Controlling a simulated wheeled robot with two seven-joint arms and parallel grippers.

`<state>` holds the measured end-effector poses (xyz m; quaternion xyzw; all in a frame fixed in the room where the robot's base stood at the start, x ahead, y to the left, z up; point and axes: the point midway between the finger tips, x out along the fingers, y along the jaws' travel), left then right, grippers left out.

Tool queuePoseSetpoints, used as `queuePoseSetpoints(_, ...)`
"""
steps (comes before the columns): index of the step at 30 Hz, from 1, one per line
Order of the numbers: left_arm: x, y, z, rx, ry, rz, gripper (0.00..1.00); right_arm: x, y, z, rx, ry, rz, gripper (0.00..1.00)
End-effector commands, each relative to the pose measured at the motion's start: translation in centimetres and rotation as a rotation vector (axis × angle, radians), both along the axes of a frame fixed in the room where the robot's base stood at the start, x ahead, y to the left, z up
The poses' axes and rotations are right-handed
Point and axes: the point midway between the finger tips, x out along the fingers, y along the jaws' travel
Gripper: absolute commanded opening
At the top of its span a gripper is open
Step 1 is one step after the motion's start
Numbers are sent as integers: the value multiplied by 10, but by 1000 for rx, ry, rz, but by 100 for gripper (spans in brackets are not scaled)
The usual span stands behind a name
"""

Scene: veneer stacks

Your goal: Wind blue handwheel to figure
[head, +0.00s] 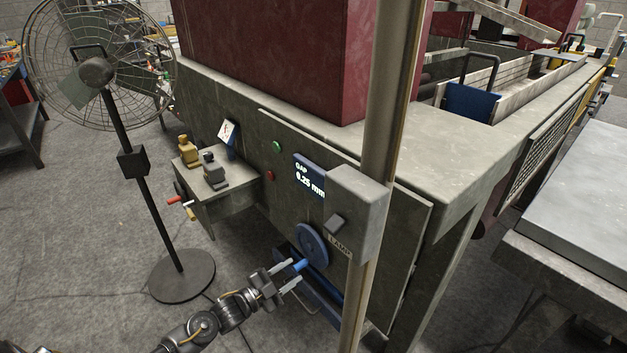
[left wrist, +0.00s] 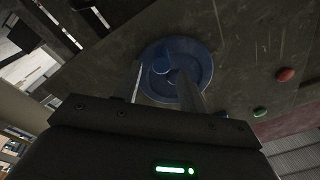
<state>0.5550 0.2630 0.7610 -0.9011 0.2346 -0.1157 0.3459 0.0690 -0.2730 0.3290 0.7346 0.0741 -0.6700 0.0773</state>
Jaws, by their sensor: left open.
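The blue handwheel (head: 312,244) is mounted on the front panel of the grey machine, below a box with a switch. Its blue crank handle (head: 300,265) sticks out toward my left gripper (head: 286,276). The gripper is open, with its fingers on either side of the handle; I cannot tell whether they touch it. The left wrist view shows the handwheel (left wrist: 176,72) beyond the fingers, partly hidden by them. The display (head: 309,177) above the wheel reads GAP 0.25 mm. My right gripper is not in view.
A pole (head: 384,150) stands in front of the panel, just right of the wheel. A fan (head: 124,160) stands at the left. A small shelf (head: 236,182) with yellow and grey blocks juts from the panel. Green (head: 277,146) and red (head: 270,176) buttons sit left of the display.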

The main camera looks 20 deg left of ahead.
Motion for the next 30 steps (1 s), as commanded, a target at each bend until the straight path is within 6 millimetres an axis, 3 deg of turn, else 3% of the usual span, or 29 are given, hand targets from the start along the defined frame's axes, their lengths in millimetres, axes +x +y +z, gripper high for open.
queuePoseSetpoints(18, -53, 31, 1, 1, 1, 0, 41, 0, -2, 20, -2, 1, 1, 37)
queuePoseSetpoints(30, -60, 35, 0, 0, 0, 0, 41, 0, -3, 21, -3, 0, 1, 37)
